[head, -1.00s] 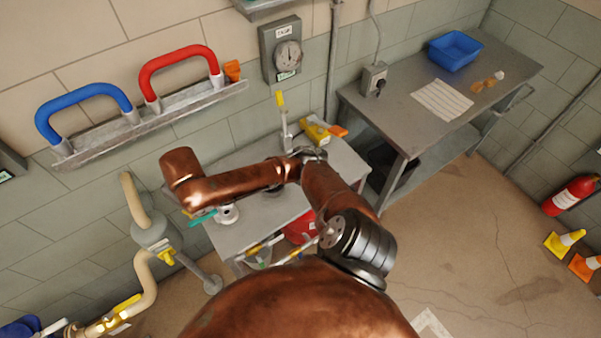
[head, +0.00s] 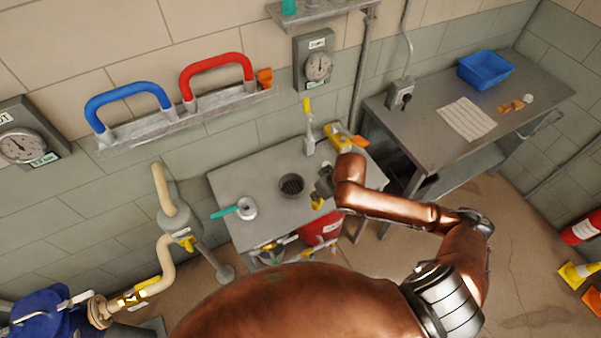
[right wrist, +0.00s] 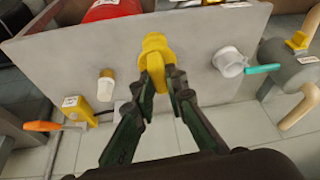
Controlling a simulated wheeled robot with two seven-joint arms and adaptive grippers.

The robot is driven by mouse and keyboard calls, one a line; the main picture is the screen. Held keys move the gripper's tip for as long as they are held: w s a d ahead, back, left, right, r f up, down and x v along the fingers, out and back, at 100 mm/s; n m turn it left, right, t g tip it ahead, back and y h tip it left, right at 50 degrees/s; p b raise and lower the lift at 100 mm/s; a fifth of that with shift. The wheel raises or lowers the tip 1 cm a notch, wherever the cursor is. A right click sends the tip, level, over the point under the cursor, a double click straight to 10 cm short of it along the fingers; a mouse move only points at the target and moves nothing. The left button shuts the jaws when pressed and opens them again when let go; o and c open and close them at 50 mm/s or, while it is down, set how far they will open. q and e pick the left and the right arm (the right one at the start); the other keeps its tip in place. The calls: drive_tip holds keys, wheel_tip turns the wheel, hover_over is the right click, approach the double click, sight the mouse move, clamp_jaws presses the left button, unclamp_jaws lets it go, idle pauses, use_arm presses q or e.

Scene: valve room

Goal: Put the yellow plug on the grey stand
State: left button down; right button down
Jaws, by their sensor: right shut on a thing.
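The yellow plug (head: 317,203) is between the fingers of my right gripper (head: 323,188), over the right part of a low grey stand (head: 238,180) with a flat top. In the right wrist view, both fingertips of the right gripper (right wrist: 168,72) close on the narrow part of the yellow plug (right wrist: 154,46), with the grey stand (right wrist: 198,30) behind it. I cannot tell whether the plug touches the top. My left gripper is not in view.
A bench with a blue bin (head: 485,70) stands right. Beige pipes (head: 168,255) run left.

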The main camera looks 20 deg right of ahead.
drive_tip(key=s+d+n+p, duration=0.2)
drive_tip(key=s+d+p, duration=0.1)
drive_tip(key=s, duration=0.4)
drive_tip(key=shift+n+y, duration=0.3)
drive_tip(key=shift+y, duration=0.1)
drive_tip(key=w+d+f, duration=0.1)
drive_tip(key=w+f, duration=0.3)
drive_tip(key=w+d+f+p, duration=0.1)
drive_tip(key=w+f, duration=0.4)
drive_tip(key=w+d+f+p, duration=0.1)
drive_tip(key=w+f, duration=0.3)
drive_tip(key=f, duration=0.1)
drive_tip(key=shift+w, duration=0.25)
drive_tip(key=c, duration=2.4)
unclamp_jaws()
drive_tip(key=shift+f, duration=0.1)
drive_tip(key=o, duration=0.5)
drive_tip(key=shift+c, duration=0.2)
